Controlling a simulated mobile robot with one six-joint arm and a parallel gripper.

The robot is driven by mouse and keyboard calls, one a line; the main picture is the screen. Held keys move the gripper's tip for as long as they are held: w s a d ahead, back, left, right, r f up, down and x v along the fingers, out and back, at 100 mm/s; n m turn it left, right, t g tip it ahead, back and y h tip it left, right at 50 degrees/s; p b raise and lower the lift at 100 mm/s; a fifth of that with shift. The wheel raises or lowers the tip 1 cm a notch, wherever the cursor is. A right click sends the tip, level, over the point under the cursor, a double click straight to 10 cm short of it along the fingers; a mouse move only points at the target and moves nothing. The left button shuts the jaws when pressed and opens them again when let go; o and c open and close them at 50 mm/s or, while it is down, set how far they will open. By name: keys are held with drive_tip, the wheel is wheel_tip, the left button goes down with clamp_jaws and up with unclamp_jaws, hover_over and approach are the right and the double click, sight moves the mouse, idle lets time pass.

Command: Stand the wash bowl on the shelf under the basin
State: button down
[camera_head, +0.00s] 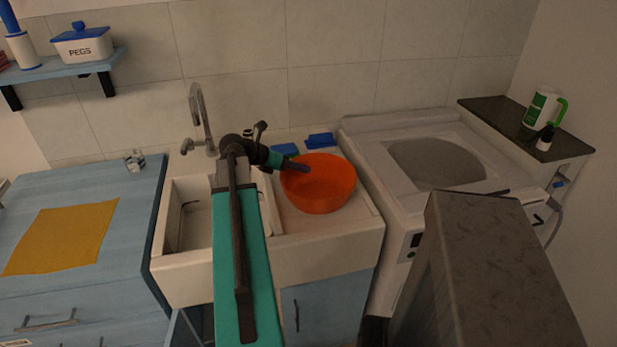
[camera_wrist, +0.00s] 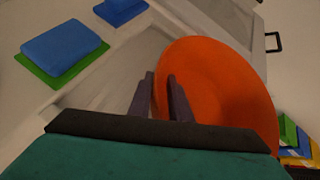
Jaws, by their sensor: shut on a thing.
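The wash bowl is the round orange bowl (camera_head: 325,190), at the right side of the white basin (camera_head: 190,285) in the head view. In the wrist view the bowl (camera_wrist: 230,85) fills the right of the middle, its open side showing. My gripper (camera_head: 302,167) reaches its left rim, and its two dark fingers (camera_wrist: 163,90) are shut on that rim. I cannot tell whether the bowl touches the surface beneath it. A blue cabinet front (camera_head: 335,305) shows below the basin. The shelf under the basin is not clearly visible.
A tap (camera_head: 203,125) stands behind the basin. Blue sponges (camera_head: 320,140) lie at its back edge. A blue counter with a yellow cloth (camera_head: 62,237) is left. A white washing machine (camera_head: 375,165) is right. A dark-topped block (camera_head: 490,260) stands in the right foreground.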

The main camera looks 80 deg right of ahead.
sight(301, 159)
drive_tip(key=shift+r, duration=0.2)
drive_tip(key=shift+r+b, duration=0.3)
drive_tip(key=shift+r, duration=1.2)
drive_tip(key=a, duration=0.2)
drive_tip(key=s+a, duration=0.1)
drive_tip(key=a, duration=0.2)
drive_tip(key=s+a+b, duration=0.1)
drive_tip(key=a, duration=0.2)
drive_tip(key=shift+s+r, duration=0.1)
drive_tip(key=shift+r, duration=0.3)
drive_tip(key=shift+f+b, duration=0.15)
drive_tip(key=shift+b, duration=0.35)
drive_tip(key=shift+a+b, duration=0.3)
drive_tip(key=shift+b, duration=0.5)
drive_tip(key=a+b, duration=0.2)
drive_tip(key=b, duration=0.3)
drive_tip(key=s+a+b, duration=0.1)
drive_tip(key=a+b, duration=0.1)
drive_tip(key=b, duration=0.4)
drive_tip(key=shift+s+a+r, duration=0.1)
drive_tip(key=shift+r, duration=0.1)
drive_tip(key=b, duration=0.1)
drive_tip(key=a+b, duration=0.2)
drive_tip(key=shift+s+a+r+b, duration=0.2)
drive_tip(key=shift+s+r+b, duration=0.05)
drive_tip(key=shift+s+b, duration=0.05)
drive_tip(key=shift+a+r, duration=0.1)
drive_tip(key=shift+a, duration=0.05)
drive_tip(key=shift+r, duration=0.15)
